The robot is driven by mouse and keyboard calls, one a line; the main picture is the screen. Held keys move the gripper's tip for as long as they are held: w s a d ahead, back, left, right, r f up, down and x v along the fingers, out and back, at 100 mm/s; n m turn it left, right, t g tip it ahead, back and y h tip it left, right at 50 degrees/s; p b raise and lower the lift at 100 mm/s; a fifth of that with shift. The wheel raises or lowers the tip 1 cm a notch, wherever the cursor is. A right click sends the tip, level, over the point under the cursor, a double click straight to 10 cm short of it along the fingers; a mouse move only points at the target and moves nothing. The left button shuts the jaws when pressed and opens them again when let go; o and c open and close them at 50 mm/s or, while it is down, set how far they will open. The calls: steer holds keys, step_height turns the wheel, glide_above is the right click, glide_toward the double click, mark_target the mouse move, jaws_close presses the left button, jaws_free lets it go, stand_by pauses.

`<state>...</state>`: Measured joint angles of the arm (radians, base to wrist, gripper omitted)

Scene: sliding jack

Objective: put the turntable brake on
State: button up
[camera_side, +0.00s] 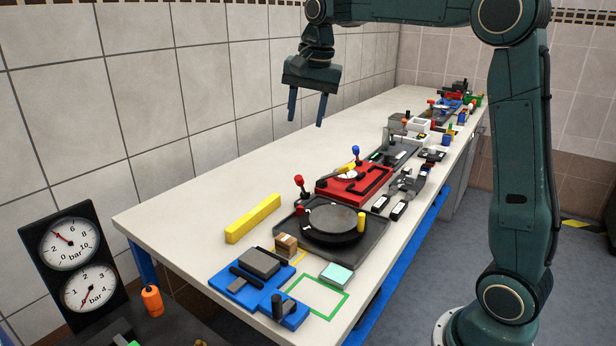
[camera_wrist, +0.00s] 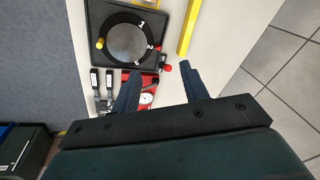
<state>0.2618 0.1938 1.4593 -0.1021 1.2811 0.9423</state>
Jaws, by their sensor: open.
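The turntable (camera_side: 330,221) is a dark round disc on a black square base, with an upright yellow knob (camera_side: 361,221) at its rim. It also shows in the wrist view (camera_wrist: 126,43), with numbers on its ring. A dark lever with a red ball (camera_side: 299,180) stands by the base's back left corner; which part is the brake is not labelled. A small black part with red (camera_wrist: 160,63) lies by the base corner in the wrist view. My gripper (camera_side: 306,121) is open and empty, high above the table and apart from everything; its fingers also show in the wrist view (camera_wrist: 160,68).
A yellow bar (camera_side: 252,218) lies left of the turntable. A blue fixture (camera_side: 258,278), a brown block (camera_side: 286,245) and a green-outlined square (camera_side: 319,309) are in front. The table's left back strip is clear.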

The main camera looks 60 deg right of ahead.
steer(key=w+d+f+m+g, duration=0.1)
steer(key=w+d+f+m, duration=0.25)
steer(key=w+d, duration=0.25)
steer(key=m, duration=0.4)
glide_above(299, 176)
steer(key=shift+g, duration=0.4)
steer(key=f, duration=0.5)
steer(key=shift+s, duration=0.25)
steer(key=shift+f, duration=0.1)
steer(key=shift+n, duration=0.25)
steer(key=shift+w+f, duration=0.15)
steer(key=shift+f, duration=3.25)
steer(key=shift+w+f, duration=0.15)
steer(key=shift+f, duration=3.25)
steer(key=shift+c, duration=0.5)
jaws_close()
